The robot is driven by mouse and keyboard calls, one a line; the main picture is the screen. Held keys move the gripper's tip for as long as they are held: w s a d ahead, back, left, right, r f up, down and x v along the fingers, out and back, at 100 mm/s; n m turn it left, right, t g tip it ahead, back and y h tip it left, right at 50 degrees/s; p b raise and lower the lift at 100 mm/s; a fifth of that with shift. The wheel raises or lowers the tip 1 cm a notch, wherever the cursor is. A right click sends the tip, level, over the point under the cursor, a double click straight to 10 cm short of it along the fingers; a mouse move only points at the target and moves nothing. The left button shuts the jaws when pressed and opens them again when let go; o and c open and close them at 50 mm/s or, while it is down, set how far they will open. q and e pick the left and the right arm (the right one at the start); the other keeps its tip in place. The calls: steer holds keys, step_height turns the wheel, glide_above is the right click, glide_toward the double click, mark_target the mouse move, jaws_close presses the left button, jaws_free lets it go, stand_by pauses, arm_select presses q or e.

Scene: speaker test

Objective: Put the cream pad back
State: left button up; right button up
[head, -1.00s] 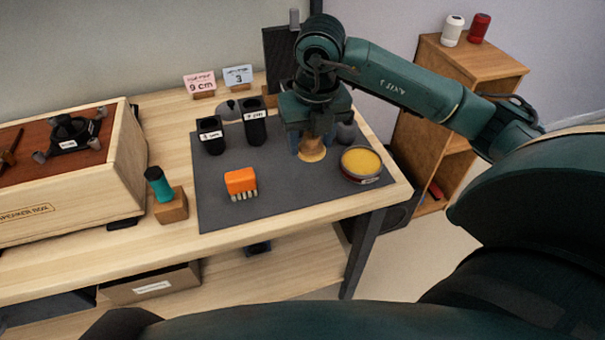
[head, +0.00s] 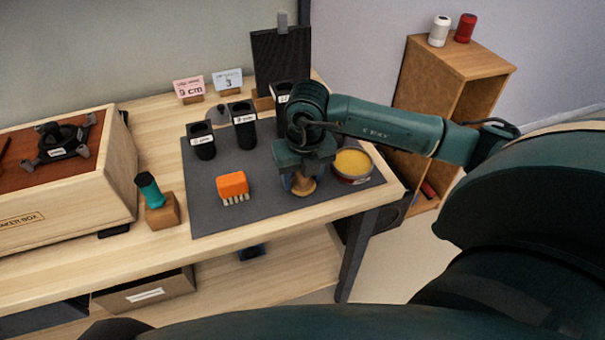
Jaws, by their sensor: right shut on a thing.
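The cream pad (head: 302,189) is a small round tan piece under my right gripper (head: 303,175). The gripper is shut on it from above, over the front right part of the dark grey mat (head: 210,215). I cannot tell whether the pad touches the mat. An open tin with a yellow filling (head: 352,165) stands just right of the gripper. Three black cups with white labels stand at the back of the mat: one on the left (head: 202,143), one in the middle (head: 243,128), and one partly hidden behind my arm (head: 281,94). My left gripper is not in view.
An orange brush (head: 232,185) lies on the mat, left of the gripper. A teal-topped piece (head: 148,188) leans in a wooden block (head: 162,214). The speaker box (head: 70,190) fills the left side. Two cards and a dark panel (head: 281,55) stand behind the mat.

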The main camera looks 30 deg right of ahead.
steer(key=o, duration=0.9)
steer(key=shift+f, duration=0.1)
steer(key=shift+o, duration=0.2)
step_height(320, 180, up, 12)
steer(key=s, duration=0.1)
steer(key=shift+s+a, duration=0.15)
steer(key=shift+s, duration=0.1)
